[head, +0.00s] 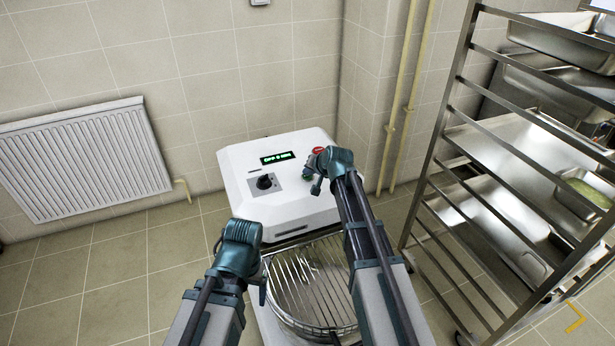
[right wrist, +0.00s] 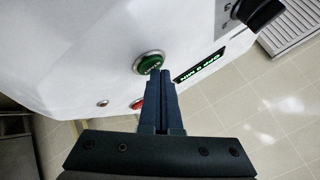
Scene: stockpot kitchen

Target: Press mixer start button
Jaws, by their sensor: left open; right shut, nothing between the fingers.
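The white mixer housing (head: 262,202) stands against the wall, with a lit green display (head: 277,157), a black knob (head: 265,182) and a red button (head: 319,150). The green start button (right wrist: 149,62) shows clearly in the right wrist view. My right gripper (head: 316,186) is shut and empty in front of the panel. Its fingertips lie right beside the green button's lower right edge in the wrist view; I cannot tell whether they touch it. My left gripper (head: 219,243) is open, low and left of the mixer, its fingers mostly hidden by its own wrist.
A round wire guard (head: 298,290) covers the bowl area below the housing, between my arms. A metal rack (head: 440,150) with trays stands close on the right. A radiator (head: 85,160) hangs on the left wall. The floor at left is clear.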

